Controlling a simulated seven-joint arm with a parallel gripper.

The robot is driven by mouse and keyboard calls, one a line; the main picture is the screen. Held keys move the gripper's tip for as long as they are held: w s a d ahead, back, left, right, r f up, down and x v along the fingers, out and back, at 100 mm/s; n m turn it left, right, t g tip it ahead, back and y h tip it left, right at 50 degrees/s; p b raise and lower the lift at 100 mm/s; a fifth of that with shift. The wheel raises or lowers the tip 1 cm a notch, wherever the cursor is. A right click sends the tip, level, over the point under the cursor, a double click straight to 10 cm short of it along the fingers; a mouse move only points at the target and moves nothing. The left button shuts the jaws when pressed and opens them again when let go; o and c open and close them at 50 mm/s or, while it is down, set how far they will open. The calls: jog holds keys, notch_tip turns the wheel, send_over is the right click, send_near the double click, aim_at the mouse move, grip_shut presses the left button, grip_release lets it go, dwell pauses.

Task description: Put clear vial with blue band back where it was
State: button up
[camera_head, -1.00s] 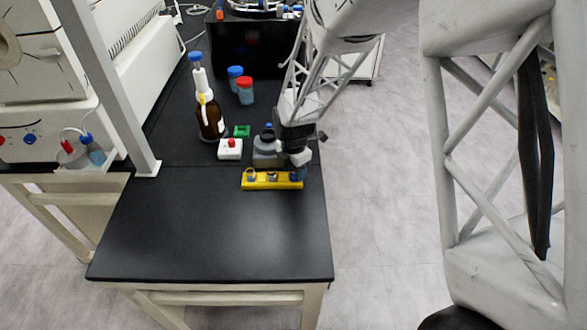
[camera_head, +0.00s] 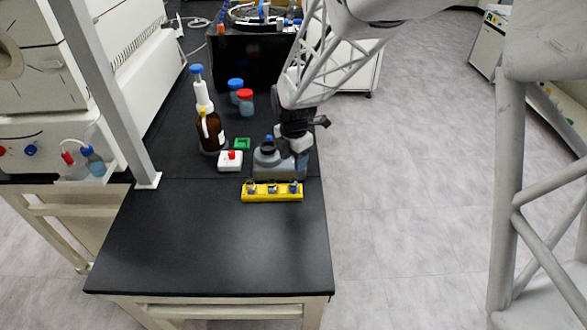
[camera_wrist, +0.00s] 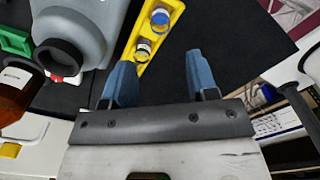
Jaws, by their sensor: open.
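The rack (camera_wrist: 170,30) also shows in the wrist view, partly behind a finger, with two vial tops clear; I cannot tell which is the blue-banded one there. My gripper (camera_head: 302,160) is just behind the rack's right end, above the bench. The wrist view shows its blue fingers (camera_wrist: 158,66) apart and nothing between them.
A white block with a red knob (camera_head: 231,161), a green holder (camera_head: 242,144) and a brown bottle (camera_head: 210,132) are farther left. The bench front (camera_head: 210,240) is clear.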

jog(key=shift+r, duration=1.35)
jog(key=s+d+r+m+t, duration=0.1)
jog(key=s+d+r+m, duration=0.9)
jog(key=s+r+m, duration=0.25)
jog(key=s+d+r+m, duration=0.1)
jog(key=s+d+m, duration=0.2)
jog(key=s+m, duration=0.4)
jog(key=s+d+r+m+t, duration=0.1)
jog(key=s+d+m, duration=0.3)
jog(key=s, duration=0.6)
jog(key=r+m, duration=0.1)
jog(key=m, duration=0.1)
jog(key=shift+s+m+t, duration=0.25)
jog(key=shift+m+t, duration=0.05)
jog(key=shift+m, duration=0.05)
jog(key=shift+r, duration=0.1)
dwell(0.3)
